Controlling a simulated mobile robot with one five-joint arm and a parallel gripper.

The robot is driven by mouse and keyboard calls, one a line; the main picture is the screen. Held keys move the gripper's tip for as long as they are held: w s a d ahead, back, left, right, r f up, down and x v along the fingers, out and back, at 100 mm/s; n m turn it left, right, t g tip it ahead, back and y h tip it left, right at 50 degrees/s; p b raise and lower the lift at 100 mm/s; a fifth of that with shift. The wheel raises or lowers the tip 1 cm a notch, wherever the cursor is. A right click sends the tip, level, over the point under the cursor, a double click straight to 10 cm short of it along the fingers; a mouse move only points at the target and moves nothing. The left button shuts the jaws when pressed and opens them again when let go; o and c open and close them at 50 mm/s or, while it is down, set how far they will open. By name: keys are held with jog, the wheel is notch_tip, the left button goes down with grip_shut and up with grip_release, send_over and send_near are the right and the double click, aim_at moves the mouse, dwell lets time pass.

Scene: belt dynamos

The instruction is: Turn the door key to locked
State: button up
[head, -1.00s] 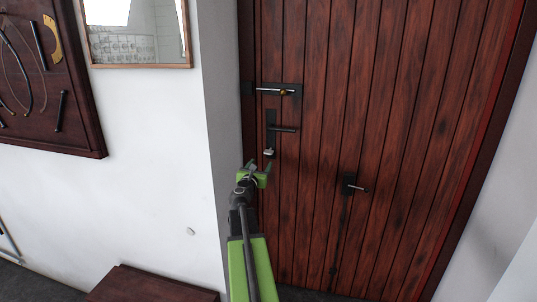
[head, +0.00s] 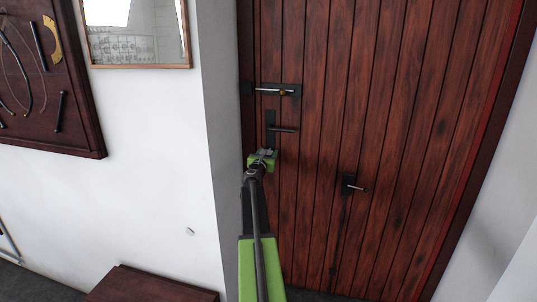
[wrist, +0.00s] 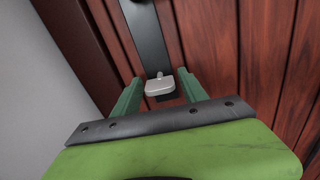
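In the wrist view, my gripper (wrist: 159,83) is open, with one green finger on each side of the key and gaps between fingers and key. The key's bow looks broad side to side in that view. In the head view, my gripper (head: 262,159) is at the lower end of the handle plate (head: 270,125), and it largely hides the key there.
A lever handle (head: 284,129) sticks out above my gripper. Higher up is a bolt (head: 275,90), and a smaller black fitting (head: 350,185) is to the lower right. The white wall (head: 150,170) and door frame are close on the left.

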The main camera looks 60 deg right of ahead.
grip_shut()
jog(key=m, duration=0.4)
jog(key=shift+m, duration=0.3)
jog(key=m, duration=0.4)
jog(key=shift+m, duration=0.3)
jog(key=m, duration=0.4)
jog(key=shift+m, duration=2)
